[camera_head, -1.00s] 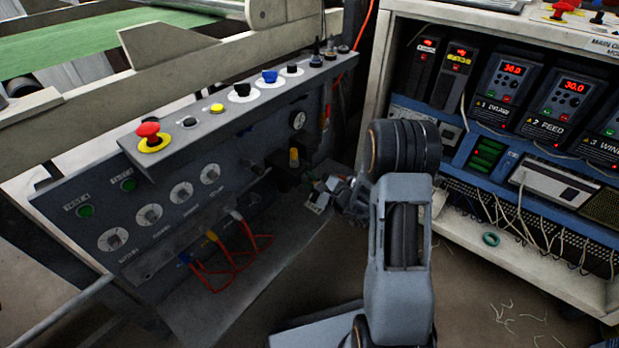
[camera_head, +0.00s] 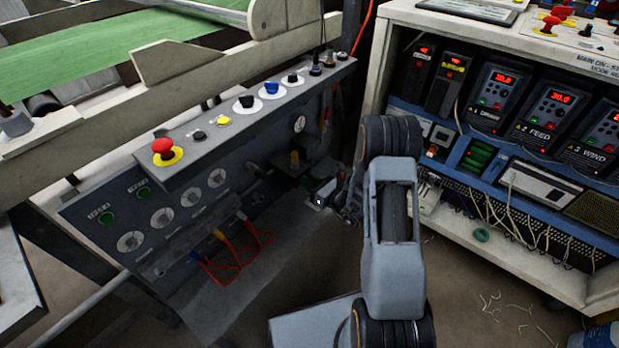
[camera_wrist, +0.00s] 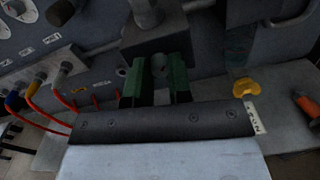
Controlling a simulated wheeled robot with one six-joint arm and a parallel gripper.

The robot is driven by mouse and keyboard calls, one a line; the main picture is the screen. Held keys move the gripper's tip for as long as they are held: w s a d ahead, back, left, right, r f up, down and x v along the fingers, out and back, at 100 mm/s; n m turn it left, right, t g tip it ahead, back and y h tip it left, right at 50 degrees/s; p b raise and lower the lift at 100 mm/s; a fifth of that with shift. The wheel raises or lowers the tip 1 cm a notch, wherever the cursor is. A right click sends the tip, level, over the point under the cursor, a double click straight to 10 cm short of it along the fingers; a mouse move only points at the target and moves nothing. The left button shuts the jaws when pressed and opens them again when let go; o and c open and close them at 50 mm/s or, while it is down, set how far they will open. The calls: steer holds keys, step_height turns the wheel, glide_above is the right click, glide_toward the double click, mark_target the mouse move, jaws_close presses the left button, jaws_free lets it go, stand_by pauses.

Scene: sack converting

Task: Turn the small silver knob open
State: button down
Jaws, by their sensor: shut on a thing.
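A small silver knob (camera_wrist: 160,66) shows in the wrist view, in front of a dark block with a metal cylinder on top. The green fingers of my gripper (camera_wrist: 157,84) stand on either side of it and are shut on it. The fingers hide part of the knob, and its turn angle cannot be told. In the head view my gripper (camera_head: 324,191) is small and low at the right end of the grey control panel (camera_head: 180,245). The knob cannot be made out there.
A yellow handle (camera_wrist: 248,88) sits close right of my fingers, with an orange-tipped part (camera_wrist: 307,106) beyond it. Orange-red cables (camera_head: 235,255) hang from the panel front at left. A cabinet with lit drives (camera_head: 545,100) stands right of my arm.

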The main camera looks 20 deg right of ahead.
steer(key=shift+s+a+f+m+g+p, duration=0.1)
steer(key=shift+m+g+p, duration=0.1)
steer(key=shift+m+p, duration=2.8)
steer(key=shift+m+g+p, duration=0.2)
steer(key=shift+m+p, duration=1.1)
steer(key=shift+m, duration=3.3)
steer(key=c, duration=1)
jaws_free()
steer(key=shift+c, duration=0.2)
steer(key=shift+m, duration=0.3)
